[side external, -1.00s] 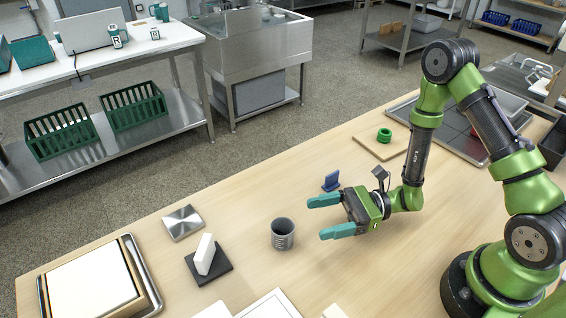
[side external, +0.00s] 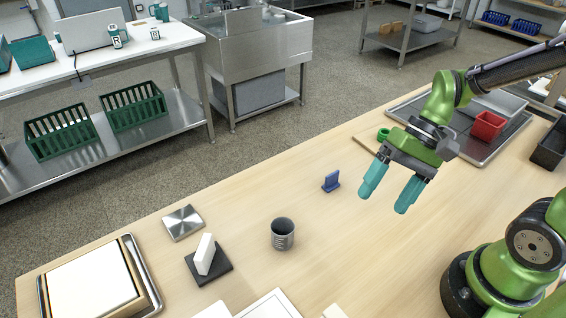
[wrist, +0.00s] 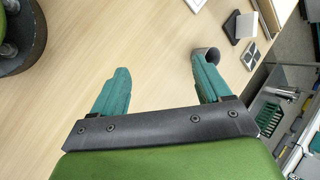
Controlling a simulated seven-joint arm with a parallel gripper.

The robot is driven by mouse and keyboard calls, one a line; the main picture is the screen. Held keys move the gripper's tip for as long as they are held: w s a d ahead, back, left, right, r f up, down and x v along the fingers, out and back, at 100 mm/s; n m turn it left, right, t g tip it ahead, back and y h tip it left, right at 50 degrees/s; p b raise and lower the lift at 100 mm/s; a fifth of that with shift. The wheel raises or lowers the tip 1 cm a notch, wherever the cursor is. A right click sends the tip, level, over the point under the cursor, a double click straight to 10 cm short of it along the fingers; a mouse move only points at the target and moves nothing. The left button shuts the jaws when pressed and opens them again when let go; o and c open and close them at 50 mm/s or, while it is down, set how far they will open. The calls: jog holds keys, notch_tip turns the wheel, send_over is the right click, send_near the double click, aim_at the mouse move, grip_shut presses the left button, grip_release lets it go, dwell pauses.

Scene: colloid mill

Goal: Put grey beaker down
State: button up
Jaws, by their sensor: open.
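The grey beaker (side external: 283,234) stands upright on the wooden table in the side view, with ribbed sides and an open top. My gripper (side external: 388,196) is open and empty, raised above the table to the right of the beaker and clear of it. In the wrist view my gripper's teal fingers (wrist: 160,82) are spread apart with bare table between them. The beaker (wrist: 207,54) shows there beyond the right fingertip, which partly hides it.
A blue stand (side external: 331,181) is between beaker and gripper. A white block on a black base (side external: 207,258) and a metal plate (side external: 183,222) lie left of the beaker. A red bin (side external: 488,126) sits on a dark tray at the right.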

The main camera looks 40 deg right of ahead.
jog(key=d+r+n+t+h, duration=0.1)
jog(key=d+r+t+h, duration=0.1)
jog(key=r, duration=0.3)
jog(key=w+d+r+n+t+h, duration=0.1)
jog(key=d+r+t+h, duration=0.1)
jog(key=r+t, duration=0.3)
jog(key=shift+d+n+h, duration=0.3)
jog(key=shift+d+h, duration=0.1)
jog(key=shift+d, duration=0.3)
